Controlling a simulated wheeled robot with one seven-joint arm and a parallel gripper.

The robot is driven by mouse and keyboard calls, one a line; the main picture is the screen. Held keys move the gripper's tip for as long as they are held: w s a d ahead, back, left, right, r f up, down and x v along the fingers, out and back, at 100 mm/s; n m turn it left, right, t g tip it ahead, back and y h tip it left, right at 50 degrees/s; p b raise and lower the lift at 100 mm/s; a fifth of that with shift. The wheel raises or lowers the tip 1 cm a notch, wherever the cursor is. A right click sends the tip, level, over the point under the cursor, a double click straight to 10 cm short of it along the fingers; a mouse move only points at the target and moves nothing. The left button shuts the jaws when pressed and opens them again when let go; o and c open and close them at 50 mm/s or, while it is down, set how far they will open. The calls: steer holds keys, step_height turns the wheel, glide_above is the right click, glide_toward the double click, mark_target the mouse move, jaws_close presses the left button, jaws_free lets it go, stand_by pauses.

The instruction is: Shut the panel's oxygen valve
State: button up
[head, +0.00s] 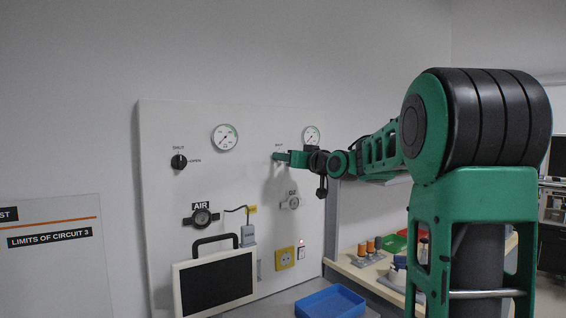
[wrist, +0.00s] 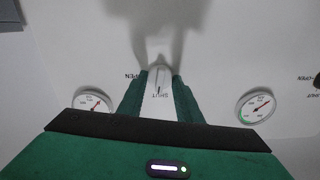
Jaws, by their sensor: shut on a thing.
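The oxygen valve's white knob (wrist: 158,76) sits on the white wall panel (head: 250,125), between my gripper's two green fingers. My gripper (wrist: 158,92) is shut on the knob. A dark line on the knob runs toward the SHUT lettering; the OPEN lettering is to its left in the wrist view. In the head view my gripper (head: 281,157) reaches the panel just under the SHUT label, and the fingers hide the knob. The O2 outlet (head: 290,202) is below.
The oxygen gauge (head: 311,135) is close to my gripper. A monitor (head: 215,283) and a blue tray (head: 330,301) stand below. A shelf with small items (head: 370,250) is at right.

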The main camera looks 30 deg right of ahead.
steer(key=shift+f+n, duration=0.3)
steer(key=shift+n, duration=0.6)
steer(key=o, duration=1)
steer(key=shift+r, duration=0.15)
steer(key=shift+o, duration=0.2)
steer(key=s, duration=1)
steer(key=shift+s+d, duration=0.2)
steer(key=shift+s, duration=0.15)
